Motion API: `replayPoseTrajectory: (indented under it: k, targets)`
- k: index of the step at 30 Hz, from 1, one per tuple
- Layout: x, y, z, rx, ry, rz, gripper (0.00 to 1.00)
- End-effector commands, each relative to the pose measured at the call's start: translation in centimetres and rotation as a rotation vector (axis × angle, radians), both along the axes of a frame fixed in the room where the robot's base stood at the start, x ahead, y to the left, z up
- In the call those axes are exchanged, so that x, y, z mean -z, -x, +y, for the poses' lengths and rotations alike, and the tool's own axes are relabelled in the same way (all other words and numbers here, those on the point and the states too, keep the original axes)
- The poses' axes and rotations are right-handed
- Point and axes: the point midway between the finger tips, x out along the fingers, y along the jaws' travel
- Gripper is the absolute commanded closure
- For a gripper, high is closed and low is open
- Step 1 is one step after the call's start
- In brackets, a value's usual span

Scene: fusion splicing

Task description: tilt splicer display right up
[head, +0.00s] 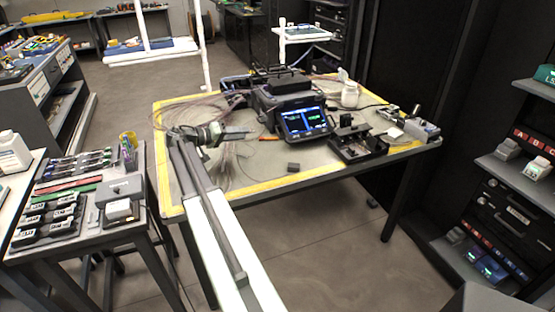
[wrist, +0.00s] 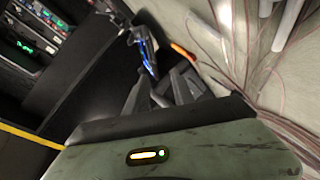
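The splicer (head: 283,95) is a dark, bulky unit on the worktable in the head view. Its display (head: 304,121) is lit with blue panels and leans back on the front of the splicer. In the wrist view the display (wrist: 147,56) shows as a narrow, slanted bluish strip beyond the fingers. My gripper (head: 243,134) is to the left of the display in the head view, apart from it. In the wrist view my gripper (wrist: 162,88) shows two grey fingers with a gap between them and nothing held.
An orange tool (head: 268,139) lies between my gripper and the splicer. Thin fibres (head: 232,165) spread loosely around my gripper. A dark fixture (head: 357,140) and a white bottle (head: 350,95) stand right of the display. A small grey block (head: 293,167) lies near the table's front edge.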

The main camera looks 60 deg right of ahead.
Motion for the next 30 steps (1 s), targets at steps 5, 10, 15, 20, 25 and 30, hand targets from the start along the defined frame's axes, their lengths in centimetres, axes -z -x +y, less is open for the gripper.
replayPoseTrajectory:
  k: [5, 10, 15, 20, 25, 30]
  targets:
    - [2.9, 5.1, -5.3, 0.095, 0.03, 0.018, 0.71]
    - [2.6, 5.8, -5.9, 0.104, 0.029, 0.018, 0.71]
    - [3.2, 7.0, -7.7, 0.104, 0.028, 0.018, 0.71]
    - [3.9, 8.5, -10.1, 0.103, 0.028, 0.019, 0.71]
    - [4.2, 9.4, -11.8, 0.101, 0.027, 0.019, 0.71]
    - [4.2, 9.6, -12.0, 0.1, 0.027, 0.019, 0.71]
